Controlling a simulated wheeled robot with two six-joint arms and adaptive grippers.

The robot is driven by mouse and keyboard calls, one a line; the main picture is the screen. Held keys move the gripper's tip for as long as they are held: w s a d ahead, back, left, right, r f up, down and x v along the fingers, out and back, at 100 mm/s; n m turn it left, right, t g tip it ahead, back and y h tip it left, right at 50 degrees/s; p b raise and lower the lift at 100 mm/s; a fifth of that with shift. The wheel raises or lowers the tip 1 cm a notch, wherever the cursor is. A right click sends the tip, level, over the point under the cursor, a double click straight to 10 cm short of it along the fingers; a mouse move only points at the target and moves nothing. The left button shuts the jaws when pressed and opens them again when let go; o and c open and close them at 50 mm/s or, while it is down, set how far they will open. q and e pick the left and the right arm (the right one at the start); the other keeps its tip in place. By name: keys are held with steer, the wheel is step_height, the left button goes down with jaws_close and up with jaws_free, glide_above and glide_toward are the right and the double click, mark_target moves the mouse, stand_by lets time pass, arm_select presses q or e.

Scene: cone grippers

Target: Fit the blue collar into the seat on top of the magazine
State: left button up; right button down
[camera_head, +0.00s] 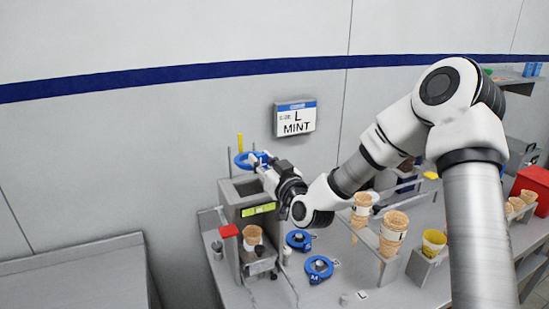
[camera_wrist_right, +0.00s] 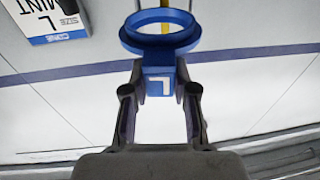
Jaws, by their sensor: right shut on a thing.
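The blue collar (camera_wrist_right: 160,38) is a ring with a square tab marked L. My right gripper (camera_wrist_right: 160,92) is shut on this tab in the right wrist view, with the ring beyond the fingertips. In the head view my right gripper (camera_head: 268,166) holds the blue collar (camera_head: 246,160) in the air above the grey magazine (camera_head: 231,194). The collar is apart from the magazine's top, near a yellow rod (camera_head: 240,142). The seat itself is hard to make out. My left gripper is not in view.
A wall sign (camera_head: 295,118) reads L MINT. Two other blue collars (camera_head: 299,240) (camera_head: 319,268) lie on the table (camera_head: 260,296). Cones stand in a rack (camera_head: 390,268) at right. A cone (camera_head: 252,236) sits low in the magazine. A red flag-like part (camera_head: 229,231) juts out left.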

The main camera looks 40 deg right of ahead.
steer(key=shift+s+a+f+b, duration=0.15)
steer(key=shift+s+a+b, duration=0.4)
steer(key=shift+a+b, duration=0.05)
steer(key=f+b, duration=0.4)
steer(key=shift+s+a+f, duration=0.1)
steer(key=shift+s+a, duration=0.1)
steer(key=shift+f, duration=0.25)
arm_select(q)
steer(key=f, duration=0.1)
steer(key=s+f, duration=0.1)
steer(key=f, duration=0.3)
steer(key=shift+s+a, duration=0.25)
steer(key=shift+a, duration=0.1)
arm_select(e)
steer(key=shift+s+r, duration=0.1)
steer(key=shift+r, duration=0.1)
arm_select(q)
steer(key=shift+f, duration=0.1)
arm_select(e)
steer(key=shift+f, duration=0.1)
arm_select(q)
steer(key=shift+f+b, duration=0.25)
steer(key=shift+b, duration=0.1)
